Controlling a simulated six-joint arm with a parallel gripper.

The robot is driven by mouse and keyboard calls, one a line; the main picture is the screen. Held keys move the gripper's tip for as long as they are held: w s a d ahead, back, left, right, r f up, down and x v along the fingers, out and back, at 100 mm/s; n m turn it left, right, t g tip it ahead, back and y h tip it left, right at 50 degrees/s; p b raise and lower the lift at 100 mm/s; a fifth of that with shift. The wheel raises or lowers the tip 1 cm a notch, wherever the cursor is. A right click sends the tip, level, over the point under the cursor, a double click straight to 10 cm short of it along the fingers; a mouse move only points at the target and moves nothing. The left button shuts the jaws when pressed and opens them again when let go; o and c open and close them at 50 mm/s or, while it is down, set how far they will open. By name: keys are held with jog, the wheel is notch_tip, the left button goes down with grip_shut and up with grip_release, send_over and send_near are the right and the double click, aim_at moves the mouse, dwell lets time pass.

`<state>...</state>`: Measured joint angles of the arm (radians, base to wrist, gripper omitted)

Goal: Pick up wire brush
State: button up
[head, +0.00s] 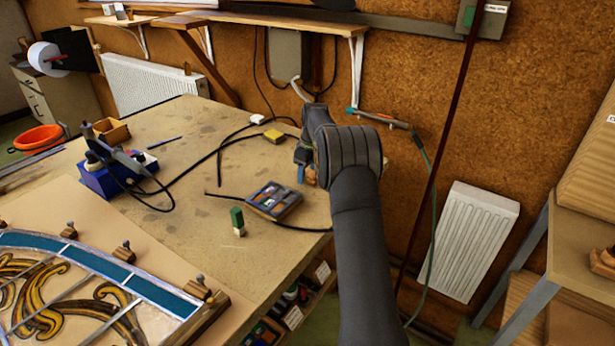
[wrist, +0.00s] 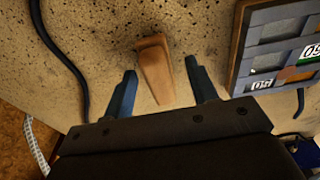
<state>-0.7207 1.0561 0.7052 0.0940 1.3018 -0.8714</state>
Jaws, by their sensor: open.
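A tapered wooden piece (wrist: 153,68), which I take for the wire brush, lies on the speckled bench top in the wrist view. No bristles show on it. My gripper (wrist: 161,66) is open, with one blue finger on each side of the wood and a gap to both. In the head view my gripper (head: 304,173) is low over the bench's far right part. A small bit of brown (head: 312,177) shows beside its finger; the arm and wrist hide most of that spot.
A grey compartment tray (head: 274,201) lies close to my gripper, at the right in the wrist view (wrist: 240,62). A green and cream block (head: 238,222) stands nearby. Dark cables (head: 219,165) cross the bench. A blue soldering station (head: 103,180) and a leaded panel (head: 85,262) are further left.

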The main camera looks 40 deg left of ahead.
aim_at(307, 169)
jog(key=c, duration=1.1)
jog(key=shift+r, duration=0.15)
jog(key=shift+r, duration=0.3)
notch_tip(307, 169, up, 4)
jog(key=shift+f, duration=0.15)
jog(key=w+d+r, duration=0.2)
jog(key=d+r, duration=0.4)
jog(key=d, duration=0.5)
jog(key=shift+d+r, duration=0.25)
